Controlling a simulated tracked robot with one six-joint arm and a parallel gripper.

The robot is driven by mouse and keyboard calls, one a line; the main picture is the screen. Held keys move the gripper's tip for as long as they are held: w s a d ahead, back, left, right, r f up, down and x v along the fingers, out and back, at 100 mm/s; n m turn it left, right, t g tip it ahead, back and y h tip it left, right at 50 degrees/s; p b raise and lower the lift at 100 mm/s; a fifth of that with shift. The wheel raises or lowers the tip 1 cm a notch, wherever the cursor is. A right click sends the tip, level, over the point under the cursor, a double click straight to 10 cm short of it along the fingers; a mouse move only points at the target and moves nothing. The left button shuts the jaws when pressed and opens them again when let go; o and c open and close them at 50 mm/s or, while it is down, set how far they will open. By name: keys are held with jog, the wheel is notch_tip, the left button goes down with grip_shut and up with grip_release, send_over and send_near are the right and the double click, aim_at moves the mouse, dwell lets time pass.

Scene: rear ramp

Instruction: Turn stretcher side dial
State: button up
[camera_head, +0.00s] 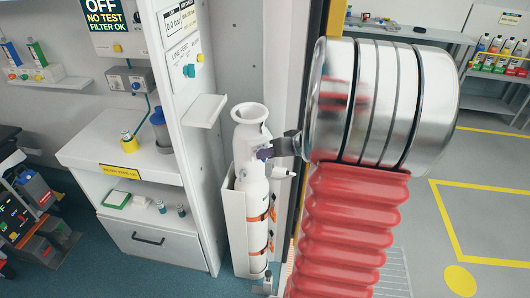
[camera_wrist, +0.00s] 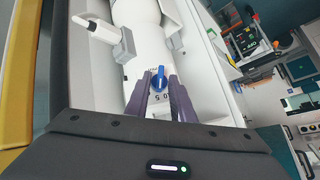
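A blue dial (camera_wrist: 158,79) with a pale pointer mark sits on a white cylinder (camera_wrist: 137,15), with printed scale marks and the figures 0 and 5 beside it. In the head view the white cylinder (camera_head: 250,190) stands upright in a white holder with orange straps. My gripper (camera_wrist: 158,76) has its two purple fingers on either side of the dial, with a gap between them. I cannot tell whether either finger touches it. In the head view my gripper (camera_head: 264,153) is at the cylinder's upper part and hides the dial. No stretcher is recognisable.
A white panel (camera_head: 188,75) with a small shelf rises left of the cylinder, beside a white cabinet (camera_head: 125,150). A white side fitting (camera_wrist: 98,30) juts out near the dial. A yellow-edged post (camera_head: 318,60) stands close right. Bottles (camera_head: 497,50) stand far right.

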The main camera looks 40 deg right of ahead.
jog(key=shift+a, duration=0.15)
grip_shut()
jog(key=shift+y, duration=0.4)
jog(key=shift+s+d+f+m+t+y, duration=0.15)
jog(key=shift+m+t+y, duration=0.25)
jog(key=shift+m+y, duration=0.3)
jog(key=shift+w+d+f+m+t+y, duration=0.1)
jog(key=shift+m+t+y, duration=0.35)
jog(key=shift+y, duration=0.45)
jog(key=shift+s+d+f+m+t+y, duration=0.15)
jog(key=shift+m+t+y, duration=0.2)
jog(key=shift+m+y, duration=0.4)
jog(key=shift+w+r, duration=0.1)
jog(key=shift+w, duration=0.05)
jog(key=shift+o, duration=2.1)
grip_release()
